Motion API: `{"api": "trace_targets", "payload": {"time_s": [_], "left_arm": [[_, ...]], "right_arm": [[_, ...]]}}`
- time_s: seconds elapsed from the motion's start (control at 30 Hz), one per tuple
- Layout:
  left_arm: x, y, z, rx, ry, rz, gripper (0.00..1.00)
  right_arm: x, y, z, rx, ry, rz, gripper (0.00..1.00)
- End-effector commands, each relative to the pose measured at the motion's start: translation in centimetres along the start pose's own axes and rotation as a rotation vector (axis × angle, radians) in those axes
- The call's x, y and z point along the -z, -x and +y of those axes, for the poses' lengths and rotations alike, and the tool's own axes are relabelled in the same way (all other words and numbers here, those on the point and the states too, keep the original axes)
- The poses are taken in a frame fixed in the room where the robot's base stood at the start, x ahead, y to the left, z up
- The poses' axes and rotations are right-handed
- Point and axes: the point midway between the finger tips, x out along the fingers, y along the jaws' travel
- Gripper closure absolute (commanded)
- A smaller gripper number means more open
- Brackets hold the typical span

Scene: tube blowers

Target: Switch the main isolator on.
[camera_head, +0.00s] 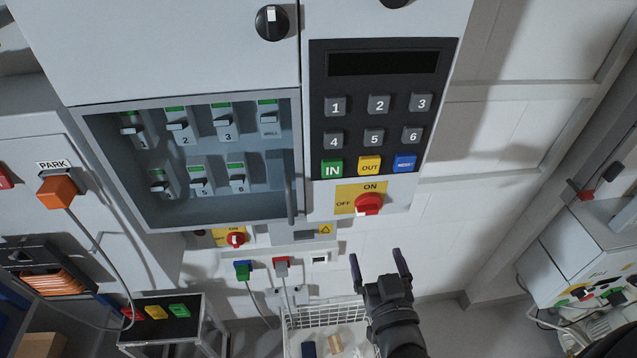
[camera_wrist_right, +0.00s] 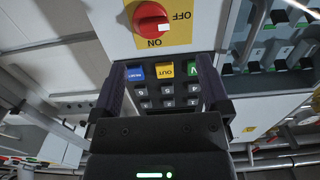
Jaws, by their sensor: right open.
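A red rotary knob (camera_head: 368,203) sits on a yellow plate marked OFF at its left and ON above, under the keypad panel. The red knob also shows upside down at the top of the right wrist view (camera_wrist_right: 150,18). A small white mark shows on its face; I cannot tell its setting for sure. My left gripper is out of view.
Above the knob is a dark keypad (camera_head: 378,110) with IN, OUT and RESET-like buttons. An open breaker box (camera_head: 85,150) is at left. A white wire basket (camera_head: 300,318) stands beside my right wrist.

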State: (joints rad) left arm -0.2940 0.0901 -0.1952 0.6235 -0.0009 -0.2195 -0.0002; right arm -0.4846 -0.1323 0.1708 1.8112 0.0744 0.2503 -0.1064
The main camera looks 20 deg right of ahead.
Motion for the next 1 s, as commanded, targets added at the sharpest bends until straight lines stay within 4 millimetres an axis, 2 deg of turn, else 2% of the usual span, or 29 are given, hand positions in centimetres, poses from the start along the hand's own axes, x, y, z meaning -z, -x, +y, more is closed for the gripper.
{"api": "trace_targets", "payload": {"time_s": [0.07, 0.3, 0.43, 0.6, 0.87, 1.0], "left_arm": [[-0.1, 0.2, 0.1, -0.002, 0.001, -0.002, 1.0], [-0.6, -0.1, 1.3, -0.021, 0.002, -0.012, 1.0], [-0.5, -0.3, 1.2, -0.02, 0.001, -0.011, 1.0], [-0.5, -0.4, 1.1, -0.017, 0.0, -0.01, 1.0], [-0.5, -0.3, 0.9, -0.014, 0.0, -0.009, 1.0], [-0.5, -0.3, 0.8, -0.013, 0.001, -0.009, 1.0]], "right_arm": [[0.8, -0.6, 0.2, -0.009, 0.0, 0.023, 0.03], [0.6, -6.3, 0.2, -0.006, 0.0, 0.022, 0.03], [0.6, -8.6, 0.2, -0.006, 0.0, 0.02, 0.03], [0.6, -9.8, 0.2, -0.006, 0.0, 0.016, 0.03], [0.6, -9.9, 0.2, -0.005, 0.0, 0.016, 0.03], [0.6, -9.9, 0.2, -0.005, 0.0, 0.016, 0.33]]}}
